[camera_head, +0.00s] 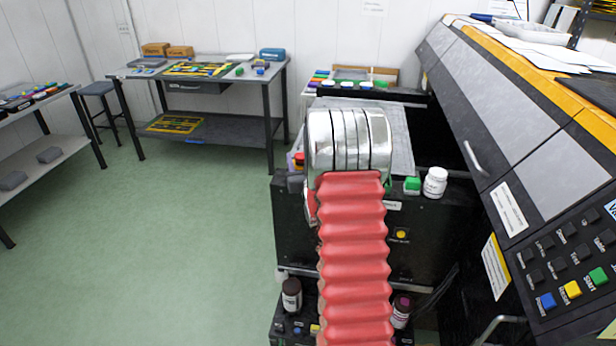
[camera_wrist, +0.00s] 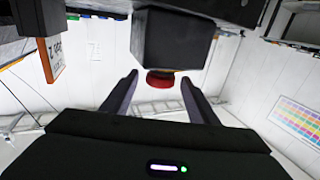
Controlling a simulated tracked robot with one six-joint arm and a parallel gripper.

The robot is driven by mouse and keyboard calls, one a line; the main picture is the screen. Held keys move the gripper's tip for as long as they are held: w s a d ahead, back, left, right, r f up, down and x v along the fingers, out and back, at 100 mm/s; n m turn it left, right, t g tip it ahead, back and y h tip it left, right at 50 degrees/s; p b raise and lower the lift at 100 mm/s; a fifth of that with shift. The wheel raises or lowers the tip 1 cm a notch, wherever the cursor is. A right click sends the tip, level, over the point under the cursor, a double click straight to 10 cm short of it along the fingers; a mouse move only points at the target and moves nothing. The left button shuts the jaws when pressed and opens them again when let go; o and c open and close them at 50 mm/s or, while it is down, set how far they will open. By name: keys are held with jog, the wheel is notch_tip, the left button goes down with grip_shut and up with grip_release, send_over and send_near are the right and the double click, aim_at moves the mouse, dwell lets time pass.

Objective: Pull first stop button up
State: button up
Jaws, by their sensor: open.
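A red stop button (camera_wrist: 160,82) shows in the wrist view, on the end of a dark box-shaped housing (camera_wrist: 172,42). My gripper (camera_wrist: 159,77) is open in the wrist view. Its two dark fingers stand apart, one on each side of the button in the picture. The gap between the fingers looks empty, and I cannot tell whether either finger touches the button. In the head view my red ribbed arm hides the gripper, and I cannot make out this button there.
In the head view a black machine with a control panel (camera_head: 568,280) fills the right side. A white bottle (camera_head: 435,182) and a green-capped bottle (camera_head: 412,186) stand on the black cabinet (camera_head: 430,235). A workbench (camera_head: 225,68) stands behind. The green floor at left is clear.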

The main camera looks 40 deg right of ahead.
jog(key=v, duration=1.2)
jog(key=shift+f, duration=0.15)
